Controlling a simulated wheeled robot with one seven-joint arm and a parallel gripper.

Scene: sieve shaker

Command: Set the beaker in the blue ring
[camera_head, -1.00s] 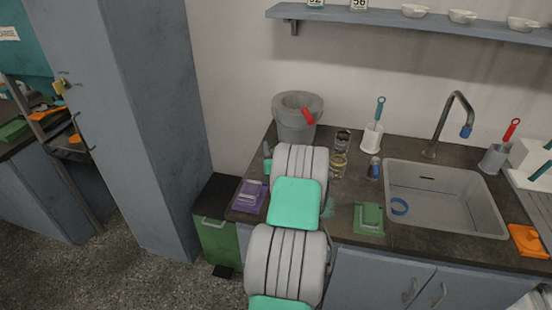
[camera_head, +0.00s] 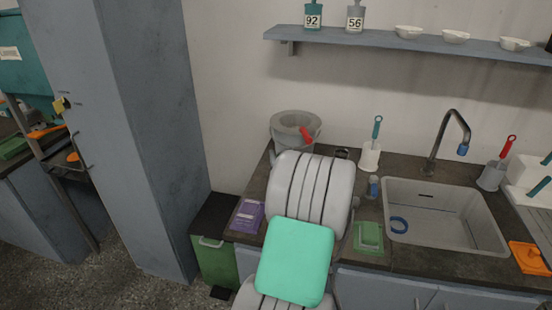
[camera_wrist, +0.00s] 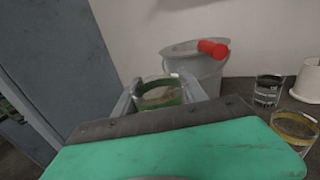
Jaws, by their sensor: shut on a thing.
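In the wrist view my gripper (camera_wrist: 160,88) is shut on a clear glass beaker (camera_wrist: 158,97) with a green band, held between the two grey fingers. The beaker looks roughly upright; its lower part is hidden by my gripper body. In the head view my arm hides both the gripper and the held beaker.
A grey bucket (camera_head: 296,128) with a red handle stands behind my arm. Two other glasses, one clear (camera_wrist: 268,91) and one yellow-banded (camera_wrist: 295,130), stand at right in the wrist view.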

